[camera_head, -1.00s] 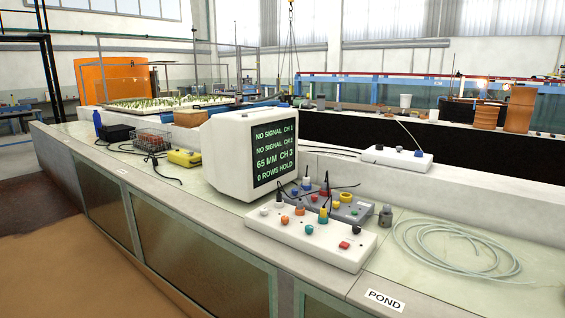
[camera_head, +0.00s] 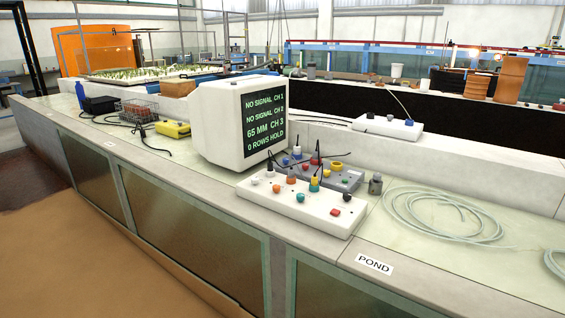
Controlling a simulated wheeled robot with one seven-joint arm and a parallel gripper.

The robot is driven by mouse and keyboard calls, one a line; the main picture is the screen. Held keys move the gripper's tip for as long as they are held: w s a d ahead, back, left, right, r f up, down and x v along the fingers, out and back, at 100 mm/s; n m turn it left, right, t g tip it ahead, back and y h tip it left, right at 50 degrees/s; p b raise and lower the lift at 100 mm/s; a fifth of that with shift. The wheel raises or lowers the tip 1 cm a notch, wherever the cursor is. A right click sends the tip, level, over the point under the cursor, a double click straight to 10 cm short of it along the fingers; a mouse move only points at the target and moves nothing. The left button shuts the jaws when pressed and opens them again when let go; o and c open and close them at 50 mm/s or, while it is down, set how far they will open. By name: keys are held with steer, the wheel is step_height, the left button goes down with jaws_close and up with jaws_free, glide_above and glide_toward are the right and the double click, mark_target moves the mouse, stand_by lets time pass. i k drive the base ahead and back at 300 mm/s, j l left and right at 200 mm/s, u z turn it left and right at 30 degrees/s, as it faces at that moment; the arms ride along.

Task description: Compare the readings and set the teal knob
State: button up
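The teal knob (camera_head: 299,198) is a small round knob near the front edge of a white control box (camera_head: 268,203) on the counter. Orange, white, grey and black knobs and a red button (camera_head: 335,212) share this box. A white monitor (camera_head: 222,128) stands behind it to the left. Its dark screen (camera_head: 265,122) reads "NO SIGNAL CH 1", "NO SIGNAL CH 2", "65 MM CH 3" and "0 ROWS HOLD" in green. Any pointer mark on the teal knob is too small to make out. My gripper is not in view.
A grey box (camera_head: 347,177) with coloured knobs and cables sits just behind the white one. A coiled clear hose (camera_head: 440,215) lies to the right, behind the "POND" label (camera_head: 374,264). A yellow case (camera_head: 173,128) and wire basket (camera_head: 138,110) are further left. Brown floor in front is clear.

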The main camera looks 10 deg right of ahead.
mark_target(300, 197)
steer(key=i+u, duration=0.5)
steer(key=i+l+u, duration=0.3)
steer(key=i+u, duration=0.15)
steer(key=i, duration=0.15)
